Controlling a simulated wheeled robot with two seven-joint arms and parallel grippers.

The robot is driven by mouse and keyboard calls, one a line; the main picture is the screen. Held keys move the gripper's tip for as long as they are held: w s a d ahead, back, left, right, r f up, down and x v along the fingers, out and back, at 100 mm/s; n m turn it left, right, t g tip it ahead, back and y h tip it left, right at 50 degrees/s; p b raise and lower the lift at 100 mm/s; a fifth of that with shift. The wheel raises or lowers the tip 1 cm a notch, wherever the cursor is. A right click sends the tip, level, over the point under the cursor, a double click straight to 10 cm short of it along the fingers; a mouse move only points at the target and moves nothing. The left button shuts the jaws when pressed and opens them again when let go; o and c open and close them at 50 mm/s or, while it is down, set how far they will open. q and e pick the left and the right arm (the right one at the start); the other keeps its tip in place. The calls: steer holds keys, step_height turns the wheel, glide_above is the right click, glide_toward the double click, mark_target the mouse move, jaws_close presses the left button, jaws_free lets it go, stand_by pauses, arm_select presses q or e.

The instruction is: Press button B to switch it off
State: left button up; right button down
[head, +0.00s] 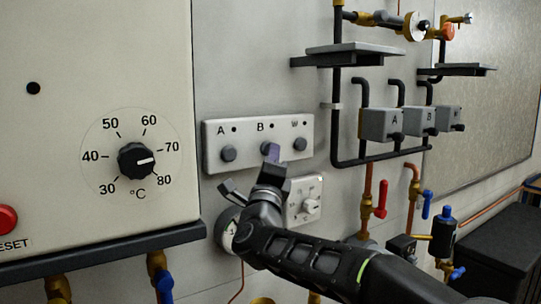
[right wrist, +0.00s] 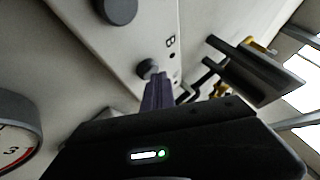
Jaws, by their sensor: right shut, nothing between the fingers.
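A pale panel (head: 213,131) on the wall carries three dark round buttons labelled A, B and W, each label with a small dark dot beside it. My right gripper (head: 272,153) is shut and empty, its fingertips at button B and hiding most of it. In the right wrist view, button B (right wrist: 147,68) shows just beyond the tips of my shut fingers (right wrist: 157,90), beside its letter. I cannot tell whether the tips touch it. My left gripper is not in view.
Button A (head: 228,154) and button W (head: 300,144) sit either side. Below the panel are a round gauge (head: 229,230) and a small white dial plate (head: 317,186). A boiler front with a temperature knob (head: 136,160) stands left. Pipes and grey boxes (head: 380,124) project at right.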

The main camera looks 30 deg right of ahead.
steer(key=shift+s, duration=0.1)
stand_by(0.3)
steer(key=shift+s+a+b, duration=0.1)
steer(key=shift+s+b, duration=1.85)
steer(key=shift+s, duration=1)
